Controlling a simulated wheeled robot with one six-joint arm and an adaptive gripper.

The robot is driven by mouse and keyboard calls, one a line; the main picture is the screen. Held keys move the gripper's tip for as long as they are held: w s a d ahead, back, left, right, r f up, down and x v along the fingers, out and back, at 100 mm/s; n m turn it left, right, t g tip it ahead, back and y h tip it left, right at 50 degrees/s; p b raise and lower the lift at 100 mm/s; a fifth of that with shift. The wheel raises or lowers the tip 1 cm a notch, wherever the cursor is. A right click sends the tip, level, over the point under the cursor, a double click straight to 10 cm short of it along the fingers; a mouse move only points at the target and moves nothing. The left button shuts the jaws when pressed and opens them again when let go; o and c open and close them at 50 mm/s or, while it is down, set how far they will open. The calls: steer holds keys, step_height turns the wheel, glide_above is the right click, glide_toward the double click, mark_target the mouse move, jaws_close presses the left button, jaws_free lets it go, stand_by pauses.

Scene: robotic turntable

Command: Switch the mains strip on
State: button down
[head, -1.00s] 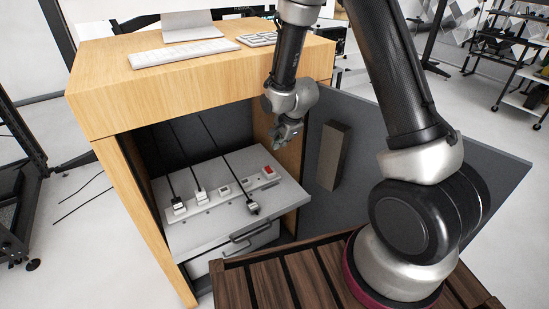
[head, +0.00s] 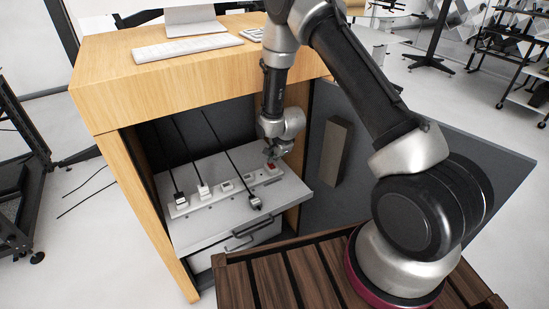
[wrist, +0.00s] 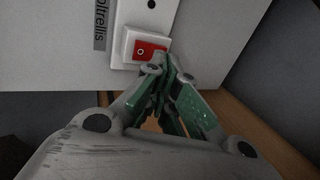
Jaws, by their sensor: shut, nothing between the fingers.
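The mains strip (head: 215,192) is a long white bar on the pull-out shelf inside the wooden desk. Its red rocker switch (head: 270,167) is at the right end. In the wrist view the red rocker (wrist: 145,50) sits in a white frame on the strip (wrist: 126,14), and a round mark shows on it. My gripper (head: 270,158) is shut and empty, pointing down at the switch end. In the wrist view its green-padded fingertips (wrist: 170,66) overlap the rocker's lower right edge. I cannot tell whether they touch it. The rocker's right part is partly hidden.
Two plugs with black cables sit in the strip's left part. A loose plug (head: 255,202) lies on the grey shelf (head: 230,222) in front of it. The wooden desktop (head: 200,62) overhangs above, and a grey door (head: 400,170) stands open at the right.

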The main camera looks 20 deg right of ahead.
steer(key=shift+f, duration=0.1)
steer(key=shift+w+a+f, duration=0.1)
steer(key=shift+w+f, duration=0.2)
steer(key=shift+f, duration=0.05)
steer(key=shift+s, duration=0.15)
steer(key=shift+s+d+r, duration=0.15)
steer(key=shift+s+d, duration=0.1)
steer(key=shift+s, duration=0.4)
steer(key=shift+r, duration=0.1)
steer(key=shift+r, duration=0.3)
steer(key=w+a+r+v, duration=0.1)
steer(key=v, duration=1.2)
steer(key=shift+w+d, duration=0.3)
steer(key=shift+w, duration=0.1)
steer(key=shift+f, duration=0.1)
